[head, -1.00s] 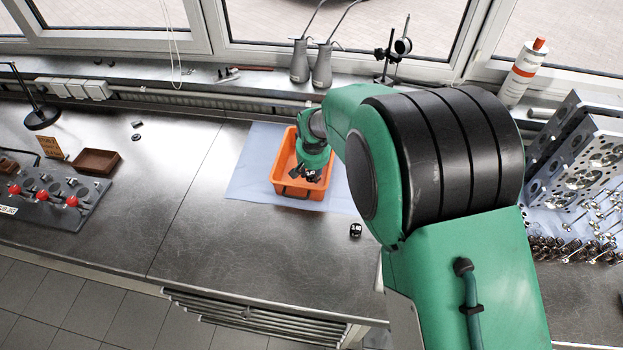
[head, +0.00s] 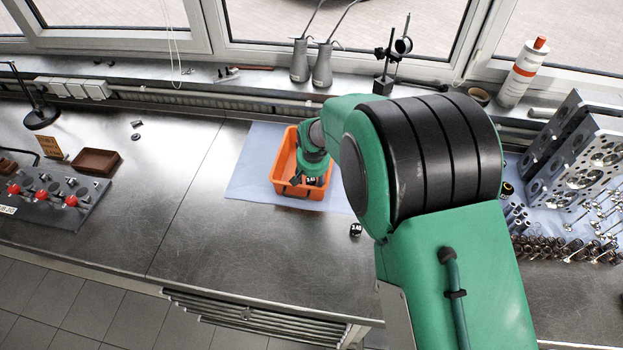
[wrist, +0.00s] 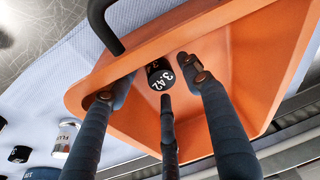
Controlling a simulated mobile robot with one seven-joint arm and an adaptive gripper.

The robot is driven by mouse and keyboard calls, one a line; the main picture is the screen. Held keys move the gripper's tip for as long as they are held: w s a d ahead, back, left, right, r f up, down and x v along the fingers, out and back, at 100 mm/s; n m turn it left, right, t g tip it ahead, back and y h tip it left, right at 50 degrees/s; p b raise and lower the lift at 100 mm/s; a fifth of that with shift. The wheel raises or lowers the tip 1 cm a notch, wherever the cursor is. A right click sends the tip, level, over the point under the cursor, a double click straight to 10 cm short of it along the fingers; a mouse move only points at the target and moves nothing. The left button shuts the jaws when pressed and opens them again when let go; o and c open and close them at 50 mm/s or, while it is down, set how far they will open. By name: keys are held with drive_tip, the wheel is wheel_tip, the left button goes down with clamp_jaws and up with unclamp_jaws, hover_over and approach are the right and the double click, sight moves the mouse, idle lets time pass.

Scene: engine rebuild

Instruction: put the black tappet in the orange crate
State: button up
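The orange crate (head: 305,192) stands on a blue-white cloth on the bench, and its inside fills much of the wrist view (wrist: 125,100). A black tappet marked 3.42 (wrist: 160,74) is inside the crate, near the wall by the black handle. It also shows in the head view (head: 312,181). My gripper (wrist: 154,88) reaches down into the crate with its fingers spread apart. The tappet lies beyond the fingertips, with gaps around it. Whether it rests flat on the crate floor is hard to tell. Another black tappet, marked 3.40 (head: 355,230), stands on the bare bench.
The cloth (head: 250,175) extends left of the crate. Cylinder heads (head: 580,150), valves and springs crowd the bench at right. A brown tray (head: 96,161) and a fixture with red knobs (head: 45,195) are at left.

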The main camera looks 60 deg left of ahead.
drive_tip(key=shift+r, duration=0.1)
drive_tip(key=p+v, duration=0.1)
drive_tip(key=v, duration=1.1)
idle(0.7)
idle(0.4)
